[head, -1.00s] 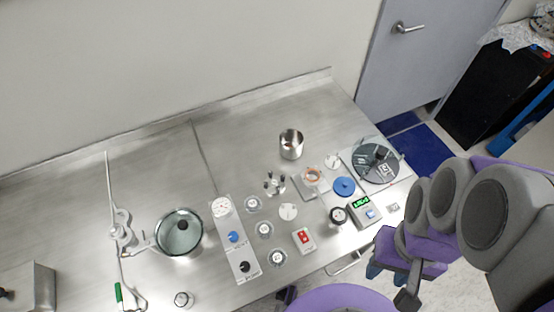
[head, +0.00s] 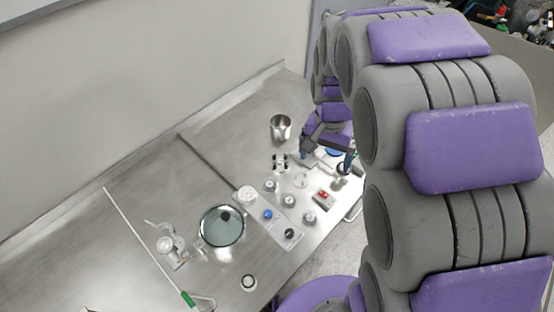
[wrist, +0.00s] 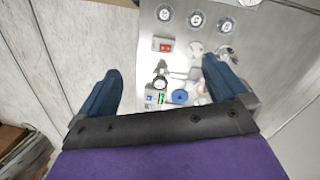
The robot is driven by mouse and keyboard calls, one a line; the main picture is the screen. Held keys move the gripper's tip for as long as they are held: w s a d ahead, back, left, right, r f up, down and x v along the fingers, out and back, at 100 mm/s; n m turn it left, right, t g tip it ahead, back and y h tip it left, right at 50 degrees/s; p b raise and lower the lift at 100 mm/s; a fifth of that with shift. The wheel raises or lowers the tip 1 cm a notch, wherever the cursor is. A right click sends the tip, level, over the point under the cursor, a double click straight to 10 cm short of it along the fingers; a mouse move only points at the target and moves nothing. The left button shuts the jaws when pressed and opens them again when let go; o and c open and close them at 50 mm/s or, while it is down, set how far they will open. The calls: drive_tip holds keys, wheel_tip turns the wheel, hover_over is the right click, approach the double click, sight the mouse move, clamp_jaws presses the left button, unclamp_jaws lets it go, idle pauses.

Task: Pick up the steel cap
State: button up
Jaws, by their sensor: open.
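Several small silver round pieces stand on the bench, among them one (head: 270,184) by the panel, one (head: 309,218) lower down and one (head: 249,282) near the front edge. I cannot tell which is the steel cap. A row of similar pieces shows at the top of the wrist view (wrist: 196,18). My gripper (head: 327,162) hangs over the right part of the bench, right of that group. In the wrist view my gripper (wrist: 162,67) has its blue fingers wide apart with nothing between them held. It hides part of the devices at the right end.
A steel cup (head: 280,127) stands at the back. A red-switch box (head: 324,197), a knob panel (head: 289,234), a glass-lidded pot (head: 222,226) and a stand with a green-tipped rod (head: 188,298) crowd the bench. A blue disc (wrist: 179,96) lies below the fingers. The back left bench is clear.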

drive_tip(key=w+a+f+m+p, duration=0.2)
drive_tip(key=w+f, duration=0.3)
drive_tip(key=w, duration=0.7)
drive_tip(key=m, duration=0.2)
hover_over(279, 161)
drive_tip(key=shift+t, duration=0.4)
drive_tip(key=f, duration=1.1)
drive_tip(key=a+f, duration=0.1)
drive_tip(key=f, duration=0.5)
drive_tip(key=shift+f+p, duration=0.25)
drive_tip(key=shift+p, duration=0.1)
drive_tip(key=shift+d+f+y, duration=0.15)
drive_tip(key=shift+f+y, duration=0.15)
drive_tip(key=shift+d+f, duration=0.15)
drive_tip(key=shift+d, duration=0.15)
drive_tip(key=f, duration=0.4)
drive_tip(key=shift+w+d+f, duration=0.1)
drive_tip(key=shift+d+f, duration=0.3)
drive_tip(key=shift+a, duration=0.5)
drive_tip(key=shift+c, duration=0.4)
drive_tip(key=shift+d, duration=0.6)
drive_tip(key=c, duration=0.9)
drive_tip(key=shift+a, duration=0.45)
drive_tip(key=shift+c, duration=0.4)
